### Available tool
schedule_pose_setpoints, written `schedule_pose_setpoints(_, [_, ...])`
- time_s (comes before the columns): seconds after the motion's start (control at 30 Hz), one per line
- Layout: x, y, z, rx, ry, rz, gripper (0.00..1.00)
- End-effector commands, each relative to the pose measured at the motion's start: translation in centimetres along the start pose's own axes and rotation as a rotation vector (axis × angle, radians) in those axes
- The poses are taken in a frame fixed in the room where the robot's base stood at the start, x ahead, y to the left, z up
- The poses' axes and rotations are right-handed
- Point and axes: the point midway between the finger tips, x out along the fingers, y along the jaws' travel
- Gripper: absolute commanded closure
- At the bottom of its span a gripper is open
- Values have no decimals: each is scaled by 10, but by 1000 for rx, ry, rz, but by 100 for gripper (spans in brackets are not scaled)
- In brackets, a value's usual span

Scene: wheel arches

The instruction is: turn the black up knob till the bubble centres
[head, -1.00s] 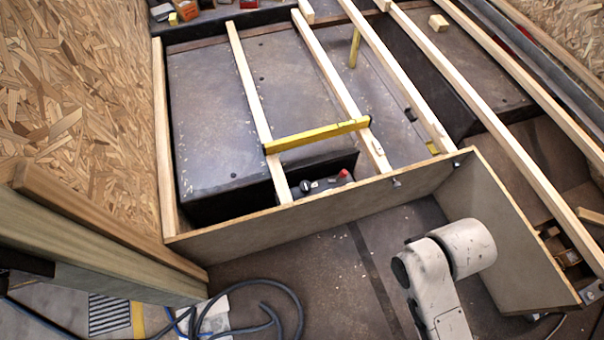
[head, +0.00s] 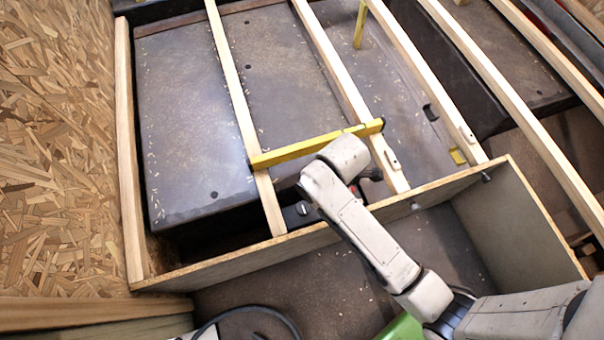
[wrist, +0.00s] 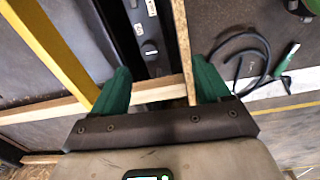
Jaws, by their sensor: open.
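The yellow spirit level (head: 290,152) lies across two pale slats in the head view, and its bar also shows at the left in the wrist view (wrist: 55,45). Its bubble is too small to read. A dark control box with a black knob (head: 303,208) sits in the gap below the slats, partly covered by my arm.
Pale slats (head: 238,95) run over the dark wheel-arch boxes, close around the gap. A thin wooden panel (head: 250,258) edges the front. A chipboard wall (head: 50,140) stands at the left. A dark cable loop (wrist: 245,60) lies on the floor to the right.

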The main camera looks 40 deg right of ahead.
Motion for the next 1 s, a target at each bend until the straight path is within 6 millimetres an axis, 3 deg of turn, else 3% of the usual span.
schedule_pose_setpoints(0.03, [33,9,-11,-133,-1,-4,24])
schedule_pose_setpoints(0.1, [55,18,-23,-312,-3,-13,24])
schedule_pose_setpoints(0.23, [84,31,-41,-580,-4,-26,24])
schedule_pose_setpoints(0.4, [102,40,-54,-778,-3,-34,24])
schedule_pose_setpoints(0.63, [120,41,-56,-828,-3,-39,24])
schedule_pose_setpoints(1.0, [186,38,-54,-824,-3,-39,24])
